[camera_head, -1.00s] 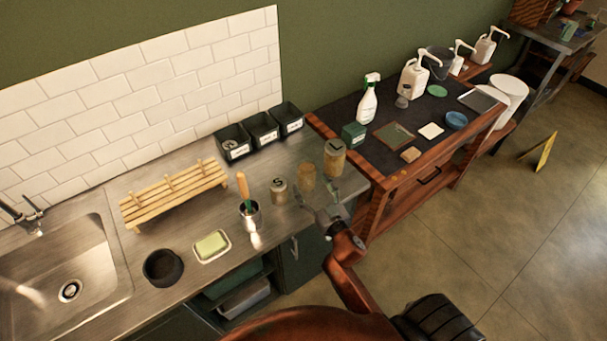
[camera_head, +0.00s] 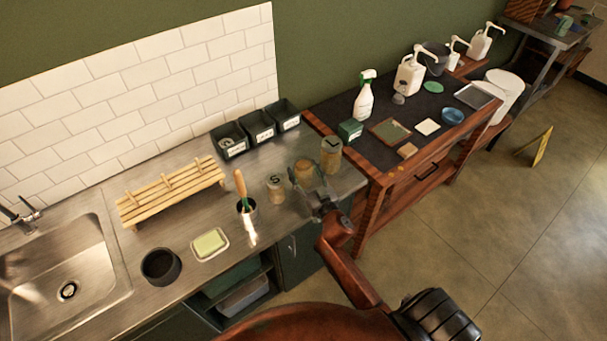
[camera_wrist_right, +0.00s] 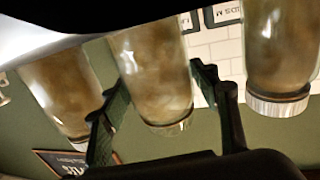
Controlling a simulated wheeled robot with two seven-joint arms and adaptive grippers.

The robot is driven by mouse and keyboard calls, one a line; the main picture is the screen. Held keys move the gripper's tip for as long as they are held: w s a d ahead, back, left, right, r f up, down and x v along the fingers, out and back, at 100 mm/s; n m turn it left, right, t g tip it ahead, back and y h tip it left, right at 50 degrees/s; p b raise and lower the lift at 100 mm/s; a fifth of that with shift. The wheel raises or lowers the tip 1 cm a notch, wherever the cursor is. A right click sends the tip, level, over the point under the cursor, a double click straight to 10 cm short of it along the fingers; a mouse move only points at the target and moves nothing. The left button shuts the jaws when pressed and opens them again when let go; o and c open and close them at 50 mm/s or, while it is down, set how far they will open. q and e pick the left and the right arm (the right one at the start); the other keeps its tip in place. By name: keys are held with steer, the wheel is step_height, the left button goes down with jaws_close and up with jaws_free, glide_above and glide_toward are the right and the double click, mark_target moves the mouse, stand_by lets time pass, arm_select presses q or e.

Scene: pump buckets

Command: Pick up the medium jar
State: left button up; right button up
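The medium jar (camera_head: 305,170) is a glass jar with brown contents. It stands on the steel counter between the small jar marked S (camera_head: 276,189) and the large jar marked L (camera_head: 331,154). My right gripper (camera_head: 308,187) is at its front side and partly covers it. In the right wrist view, which looks upside down, the medium jar (camera_wrist_right: 157,75) sits between the two spread fingers of the right gripper (camera_wrist_right: 162,82). I cannot tell whether either finger touches it. My left gripper is not in view.
The jars on both sides stand close to the fingers. Dark labelled bins (camera_head: 258,128) are behind. The wooden workbench (camera_head: 380,170) adjoins on the right.

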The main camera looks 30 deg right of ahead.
steer(key=c, duration=0.9)
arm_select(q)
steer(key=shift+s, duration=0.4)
arm_select(e)
steer(key=shift+c, duration=0.2)
steer(key=shift+r, duration=0.1)
